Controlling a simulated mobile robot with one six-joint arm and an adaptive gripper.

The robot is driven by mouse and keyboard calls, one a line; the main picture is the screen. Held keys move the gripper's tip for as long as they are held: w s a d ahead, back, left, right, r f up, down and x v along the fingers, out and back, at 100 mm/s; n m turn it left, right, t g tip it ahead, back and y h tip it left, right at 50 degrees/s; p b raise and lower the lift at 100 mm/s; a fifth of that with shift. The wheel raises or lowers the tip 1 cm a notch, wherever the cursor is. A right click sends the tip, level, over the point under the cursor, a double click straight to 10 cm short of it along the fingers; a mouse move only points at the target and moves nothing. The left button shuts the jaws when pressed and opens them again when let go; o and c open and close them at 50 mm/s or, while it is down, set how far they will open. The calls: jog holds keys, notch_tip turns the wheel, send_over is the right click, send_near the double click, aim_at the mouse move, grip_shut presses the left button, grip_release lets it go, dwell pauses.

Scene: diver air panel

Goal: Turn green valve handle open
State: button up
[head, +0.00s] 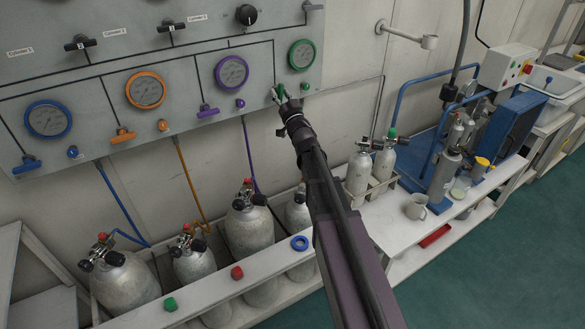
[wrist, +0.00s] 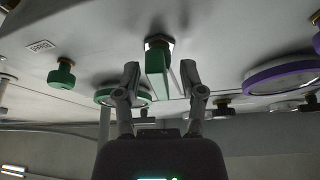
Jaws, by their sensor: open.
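The green valve handle (wrist: 157,66) hangs from the panel in the wrist view. The two fingers of my gripper (wrist: 161,76) are open, one on each side of it, with a visible gap on both sides. The fingertips reach beside the handle's lower part, and neither seems to touch it. In the head view my gripper (head: 281,99) is at the panel's right lower part, below and left of the green gauge (head: 301,54). The green handle (head: 281,91) is partly hidden there by the fingers.
A round green knob (wrist: 62,73) sits left of the handle in the wrist view. The purple handle (head: 208,111) and purple knob (head: 240,103) are left of my gripper in the head view. Gas cylinders (head: 249,226) stand below the panel.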

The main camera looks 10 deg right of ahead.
jog(key=m+h, duration=0.1)
jog(key=m, duration=0.1)
jog(key=m+h+p, duration=0.1)
jog(key=m, duration=0.2)
jog(key=shift+r+m+h, duration=0.1)
jog(key=shift+m+h, duration=0.2)
jog(key=shift+h, duration=0.1)
jog(key=shift+m+g+h+p, duration=0.35)
jog(key=shift+m+h+p, duration=0.25)
jog(key=shift+m, duration=0.9)
jog(key=shift+m+g+h+p, duration=0.4)
jog(key=shift+m+h, duration=0.3)
jog(key=shift+m, duration=0.8)
jog(key=b+v, duration=0.3)
jog(key=v, duration=1.1)
jog(key=d+f+n+g+y+b, duration=0.3)
jog(key=f+g, duration=0.5)
jog(key=f, duration=0.8)
jog(key=s+a+f+n+g+y+b, duration=0.2)
jog(key=s+f+n+g+y+b, duration=0.1)
jog(key=s+f+g+y, duration=0.1)
jog(key=shift+s+a+f+g+y, duration=0.25)
jog(key=shift+s+g+y, duration=0.1)
jog(key=shift+s+y, duration=0.7)
jog(key=shift+s, duration=0.15)
